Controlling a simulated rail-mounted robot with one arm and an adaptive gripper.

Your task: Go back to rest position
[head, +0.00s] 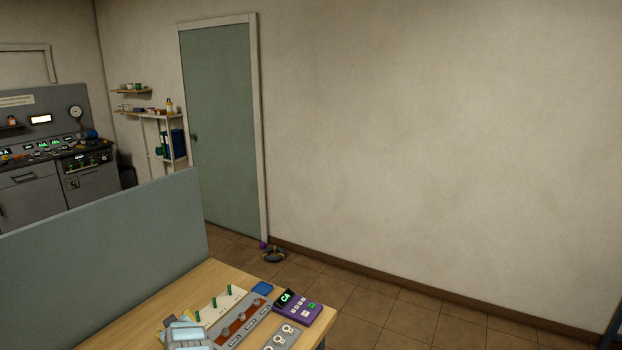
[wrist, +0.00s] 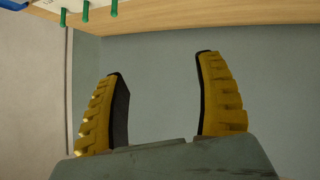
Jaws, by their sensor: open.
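In the wrist view my gripper (wrist: 163,95) shows two yellow fingers with dark inner pads, spread wide apart. Nothing is between them; behind them is a plain grey-green surface. The edge of a wooden table (wrist: 240,20) with green pegs (wrist: 114,8) runs along the top of that view, apart from the fingers. In the head view I cannot make out my gripper's fingers.
In the head view the wooden table (head: 150,331) carries a purple keypad device (head: 298,307), a peg board (head: 221,304) and a blue pad (head: 263,288). A grey-green partition (head: 100,235) borders it. A dark round object (head: 274,254) lies on the floor by the door (head: 222,125).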

